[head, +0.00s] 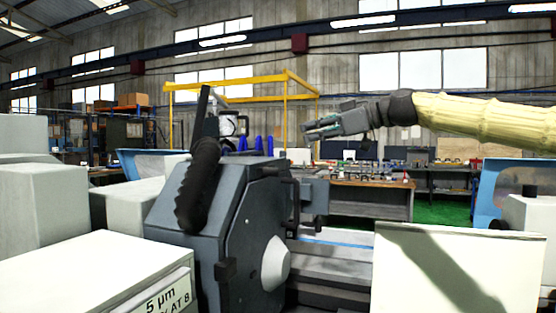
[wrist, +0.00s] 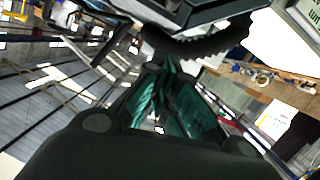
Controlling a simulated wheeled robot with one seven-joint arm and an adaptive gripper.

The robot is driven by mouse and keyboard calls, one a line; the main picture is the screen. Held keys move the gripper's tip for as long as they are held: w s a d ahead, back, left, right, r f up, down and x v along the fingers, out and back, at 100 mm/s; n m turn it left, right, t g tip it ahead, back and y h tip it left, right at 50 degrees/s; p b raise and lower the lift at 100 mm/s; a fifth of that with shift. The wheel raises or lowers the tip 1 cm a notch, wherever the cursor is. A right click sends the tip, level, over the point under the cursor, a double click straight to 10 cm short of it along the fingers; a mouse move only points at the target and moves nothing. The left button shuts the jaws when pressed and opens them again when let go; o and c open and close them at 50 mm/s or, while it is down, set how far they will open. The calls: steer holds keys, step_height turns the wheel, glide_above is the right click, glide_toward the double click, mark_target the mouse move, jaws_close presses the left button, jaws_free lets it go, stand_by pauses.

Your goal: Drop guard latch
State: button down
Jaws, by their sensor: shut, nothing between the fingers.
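The grey wheel guard housing (head: 255,215) of the grinder stands in the middle of the head view, with a black ribbed hose (head: 197,185) on its left side. A small black block (head: 225,268) sits on its lower front edge, and a dark handle-like part (head: 292,190) is on its right side. I cannot tell which part is the latch. My gripper (head: 312,129) is shut and empty, above and right of the housing, appearing apart from it. In the wrist view my dark green fingers (wrist: 157,66) come together below a dark ribbed part (wrist: 195,45).
A cream panel (head: 455,270) stands at the front right and a pale labelled box (head: 95,275) at the front left. Blue nozzles (head: 257,144) rise behind the housing. A workbench (head: 370,198) stands further back. The air around my gripper looks free in the head view.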

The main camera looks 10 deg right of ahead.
steer(key=p, duration=0.3)
glide_above(272, 170)
steer(key=s+d, duration=0.2)
step_height(272, 170, down, 2)
steer(key=f, duration=0.1)
steer(key=w+f+p, duration=0.1)
steer(key=f, duration=0.2)
steer(key=shift+w+a+f, duration=0.15)
steer(key=shift+a+f, duration=0.1)
steer(key=shift+a, duration=0.15)
steer(key=shift+d, duration=0.15)
steer(key=shift+f, duration=0.15)
steer(key=shift+b, duration=0.55)
